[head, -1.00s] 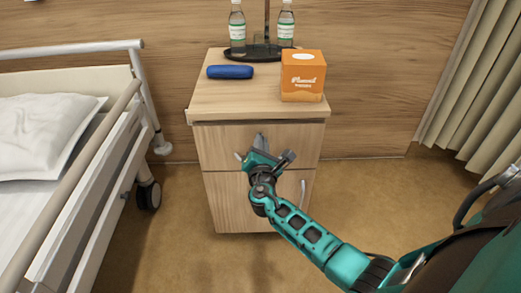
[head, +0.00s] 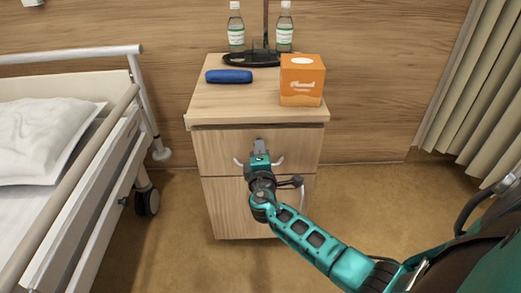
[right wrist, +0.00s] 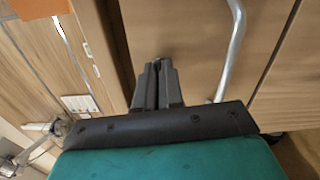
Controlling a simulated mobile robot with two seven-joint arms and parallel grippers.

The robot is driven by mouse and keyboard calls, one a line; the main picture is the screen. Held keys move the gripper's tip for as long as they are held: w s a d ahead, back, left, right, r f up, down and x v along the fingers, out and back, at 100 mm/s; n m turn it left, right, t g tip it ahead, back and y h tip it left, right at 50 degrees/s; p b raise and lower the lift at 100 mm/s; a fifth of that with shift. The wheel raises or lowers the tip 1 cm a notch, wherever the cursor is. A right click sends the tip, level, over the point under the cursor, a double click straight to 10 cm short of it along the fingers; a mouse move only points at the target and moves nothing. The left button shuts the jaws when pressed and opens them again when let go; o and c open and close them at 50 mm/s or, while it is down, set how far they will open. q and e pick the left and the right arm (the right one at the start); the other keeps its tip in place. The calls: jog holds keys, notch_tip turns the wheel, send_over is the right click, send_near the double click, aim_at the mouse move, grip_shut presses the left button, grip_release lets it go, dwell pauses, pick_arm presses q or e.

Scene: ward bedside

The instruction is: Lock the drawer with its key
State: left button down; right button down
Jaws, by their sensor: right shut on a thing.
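The bedside cabinet has a wooden upper drawer (head: 218,146) that looks closed, with a dark line under the top. Its metal handle (head: 279,162) shows on both sides of my right gripper and in the right wrist view (right wrist: 236,40). My right gripper (head: 260,147) is in front of the drawer's upper middle, pointing at its front. In the right wrist view its fingers (right wrist: 157,80) are close together, shut on the key, which they hide almost fully. The lock is hidden, so I cannot tell whether the key is in it. My left gripper is out of view.
On the cabinet top (head: 215,105) are a blue case (head: 229,76), an orange tissue box (head: 302,82), and two bottles (head: 236,28) by a dark tray (head: 245,60). A railed bed (head: 90,160) stands left; a curtain (head: 478,95) hangs right. Floor beside the cabinet is clear.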

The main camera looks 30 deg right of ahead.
jog(key=shift+m, duration=0.6)
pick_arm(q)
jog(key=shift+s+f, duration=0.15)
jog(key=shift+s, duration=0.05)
pick_arm(e)
jog(key=c, duration=1.3)
grip_release()
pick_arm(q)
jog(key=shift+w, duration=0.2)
pick_arm(e)
jog(key=shift+o, duration=0.2)
pick_arm(q)
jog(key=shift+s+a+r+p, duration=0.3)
jog(key=shift+p, duration=0.65)
pick_arm(e)
jog(key=v, duration=1.3)
